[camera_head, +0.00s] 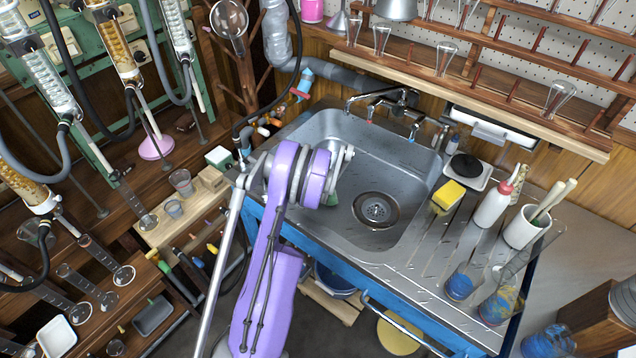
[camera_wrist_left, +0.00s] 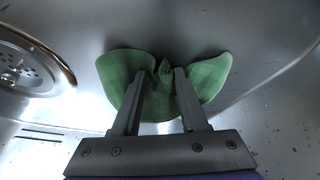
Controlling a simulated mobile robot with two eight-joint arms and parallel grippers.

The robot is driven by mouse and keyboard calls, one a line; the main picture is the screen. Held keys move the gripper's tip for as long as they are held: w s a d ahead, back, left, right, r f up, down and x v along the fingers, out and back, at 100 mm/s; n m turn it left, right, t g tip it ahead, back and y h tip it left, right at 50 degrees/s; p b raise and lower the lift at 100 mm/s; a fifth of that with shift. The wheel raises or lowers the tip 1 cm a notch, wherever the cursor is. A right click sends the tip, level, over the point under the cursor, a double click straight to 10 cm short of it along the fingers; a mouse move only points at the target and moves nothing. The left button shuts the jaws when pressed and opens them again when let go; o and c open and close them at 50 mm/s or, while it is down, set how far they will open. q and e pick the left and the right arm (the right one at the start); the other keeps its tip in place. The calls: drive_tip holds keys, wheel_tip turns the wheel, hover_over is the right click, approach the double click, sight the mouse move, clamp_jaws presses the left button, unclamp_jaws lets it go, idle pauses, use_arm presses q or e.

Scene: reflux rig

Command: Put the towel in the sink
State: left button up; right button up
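The towel is a green checked cloth (camera_wrist_left: 125,75), gathered in the middle and flaring out on both sides. My left gripper (camera_wrist_left: 168,74) reaches down into the metal sink (camera_head: 417,157). Its two fingers stand a little apart with the gathered middle of the towel between their tips, so it appears shut on the towel. In the head view only a small green patch of the towel (camera_head: 334,199) shows, below my purple wrist and left of the drain (camera_head: 376,210). The wrist hides the rest. Whether the towel touches the basin floor is unclear. My right gripper is not in view.
A yellow sponge (camera_head: 448,195), a white squeeze bottle (camera_head: 492,208) and a white cup (camera_head: 525,228) stand on the drainboard right of the basin. The faucet (camera_head: 390,103) rises behind it. Glassware crowds the left bench and the wooden shelf above. The basin's right side is clear.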

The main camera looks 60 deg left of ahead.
use_arm(q)
drive_tip(key=shift+o, duration=1.2)
drive_tip(key=shift+p+v, duration=0.5)
drive_tip(key=shift+v, duration=1.15)
drive_tip(key=p+v, duration=0.3)
drive_tip(key=v, duration=0.4)
drive_tip(key=shift+w+d+r, duration=0.2)
drive_tip(key=shift+d, duration=0.3)
drive_tip(key=shift+w+a, duration=0.1)
drive_tip(key=shift+a, duration=0.05)
drive_tip(key=c, duration=0.4)
drive_tip(key=shift+w+a+f, duration=0.15)
drive_tip(key=shift+w+a, duration=0.6)
drive_tip(key=shift+a, duration=0.05)
drive_tip(key=c, duration=0.4)
drive_tip(key=shift+x, duration=1)
clamp_jaws()
drive_tip(key=shift+d+f, duration=0.1)
drive_tip(key=shift+f, duration=0.4)
